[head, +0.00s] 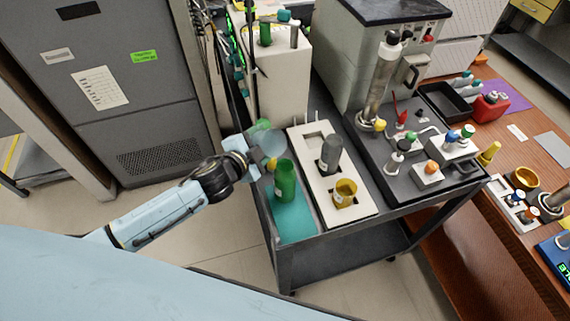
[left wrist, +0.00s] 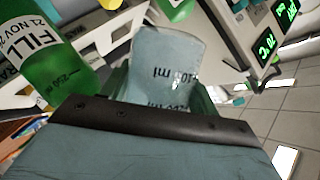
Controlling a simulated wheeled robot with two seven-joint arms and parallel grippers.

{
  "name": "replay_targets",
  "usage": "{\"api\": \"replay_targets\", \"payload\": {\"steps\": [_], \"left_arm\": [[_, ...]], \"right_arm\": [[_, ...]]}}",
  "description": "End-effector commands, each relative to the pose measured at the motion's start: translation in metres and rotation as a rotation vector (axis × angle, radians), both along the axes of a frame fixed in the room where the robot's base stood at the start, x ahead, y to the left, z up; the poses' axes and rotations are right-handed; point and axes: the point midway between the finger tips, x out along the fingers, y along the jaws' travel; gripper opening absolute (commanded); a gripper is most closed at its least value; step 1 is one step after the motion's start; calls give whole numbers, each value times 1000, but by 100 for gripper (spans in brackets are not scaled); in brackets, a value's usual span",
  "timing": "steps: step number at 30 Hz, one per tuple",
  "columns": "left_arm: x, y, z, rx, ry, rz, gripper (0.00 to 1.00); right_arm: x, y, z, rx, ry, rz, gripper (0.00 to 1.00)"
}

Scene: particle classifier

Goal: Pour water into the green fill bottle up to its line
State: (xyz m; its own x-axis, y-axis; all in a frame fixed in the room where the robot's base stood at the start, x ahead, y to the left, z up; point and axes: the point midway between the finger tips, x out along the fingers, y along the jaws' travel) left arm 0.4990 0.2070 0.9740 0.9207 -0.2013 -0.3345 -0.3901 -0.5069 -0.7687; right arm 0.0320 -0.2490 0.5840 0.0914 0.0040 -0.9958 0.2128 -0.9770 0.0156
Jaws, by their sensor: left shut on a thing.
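The green fill bottle (head: 286,182) stands upright at the left edge of the cart, by the teal mat. In the left wrist view the bottle (left wrist: 48,58) shows at the left with a white "FILL" label and a ml mark; its liquid level cannot be told. My left gripper (head: 262,146) is shut on a clear beaker (head: 272,140), just behind the bottle and apart from it. The beaker (left wrist: 165,62) has ml marks and looks tilted in the left wrist view. Its water level is unclear. My right gripper is not in view.
A white box (head: 276,85) stands behind. A dark equipment base (head: 396,185) is further right. The teal mat (head: 295,222) is bare in front.

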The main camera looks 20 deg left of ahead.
Motion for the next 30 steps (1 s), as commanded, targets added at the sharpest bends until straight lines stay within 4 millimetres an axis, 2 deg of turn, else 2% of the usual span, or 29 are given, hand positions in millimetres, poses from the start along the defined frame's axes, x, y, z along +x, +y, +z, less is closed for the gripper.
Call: {"api": "replay_targets", "payload": {"steps": [30], "left_arm": [[1, 1, 9, 99, -51, -1, 27]], "right_arm": [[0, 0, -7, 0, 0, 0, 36]]}}
